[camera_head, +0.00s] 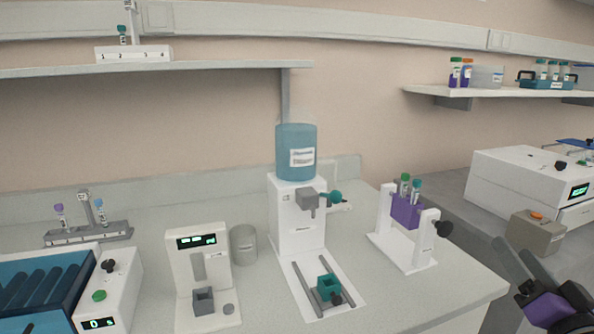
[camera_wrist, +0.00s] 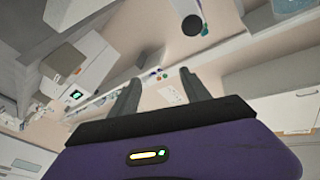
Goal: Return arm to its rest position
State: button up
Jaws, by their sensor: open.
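My gripper (camera_head: 512,247) is at the lower right of the head view, beyond the right end of the front bench. Its purple body is partly cut off by the frame edge, and its two grey fingers point up and to the left. In the wrist view my gripper (camera_wrist: 161,76) shows two fingers standing apart with nothing between them. The wrist view is strongly tilted, showing wall, shelf and bench surfaces beyond the fingers.
The bench (camera_head: 385,290) holds a dispenser with a blue bottle (camera_head: 296,150), a white stand with a purple tube holder (camera_head: 406,209) and a small device with a green display (camera_head: 197,240). A grey box with an orange button (camera_head: 537,232) stands close behind my gripper in the picture.

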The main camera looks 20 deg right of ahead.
jog(key=s+a+f+n+g+y+p, duration=0.1)
jog(key=s+a+f+n+y+p, duration=0.1)
jog(key=s+a, duration=0.7)
jog(key=s+a+f+n+g+y+p, duration=0.1)
jog(key=s+a+f+n+y+p, duration=0.1)
jog(key=s+a+f+n, duration=0.2)
jog(key=s+a+f+n+g+y+p, duration=0.1)
jog(key=s+a+f+n+y+p, duration=0.1)
jog(key=s+a+f, duration=0.6)
jog(key=s+a+n+y, duration=0.1)
jog(key=s+a, duration=0.5)
jog(key=a, duration=0.3)
jog(key=shift+s+g, duration=0.25)
jog(key=shift+g, duration=0.15)
jog(key=shift+w+d, duration=0.1)
